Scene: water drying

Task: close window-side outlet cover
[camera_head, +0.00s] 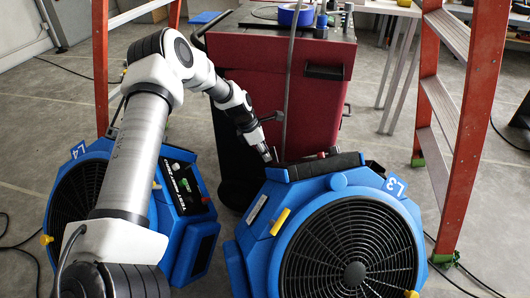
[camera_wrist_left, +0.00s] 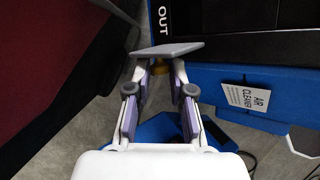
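My left gripper (camera_head: 266,153) points down by the upper left corner of the blue L3 machine (camera_head: 252,235). In the left wrist view its two fingers (camera_wrist_left: 160,80) stand apart. A flat grey plate (camera_wrist_left: 166,50) crosses just beyond the fingertips; I cannot tell what it belongs to or whether the fingers touch it. Something yellow shows behind it. A black panel marked OUT (camera_wrist_left: 215,18) lies beyond, on the blue machine. Dark panels (camera_head: 338,162) lie along the top of the L3 machine in the head view. I cannot tell which piece is the outlet cover. My right gripper is not in view.
A second blue machine, L4 (camera_head: 185,225), stands left, partly behind my left arm. A dark red cabinet (camera_head: 320,100) stands behind the gripper. Orange ladder legs rise at left (camera_head: 100,60) and right (camera_head: 470,120). Cables lie on the grey floor.

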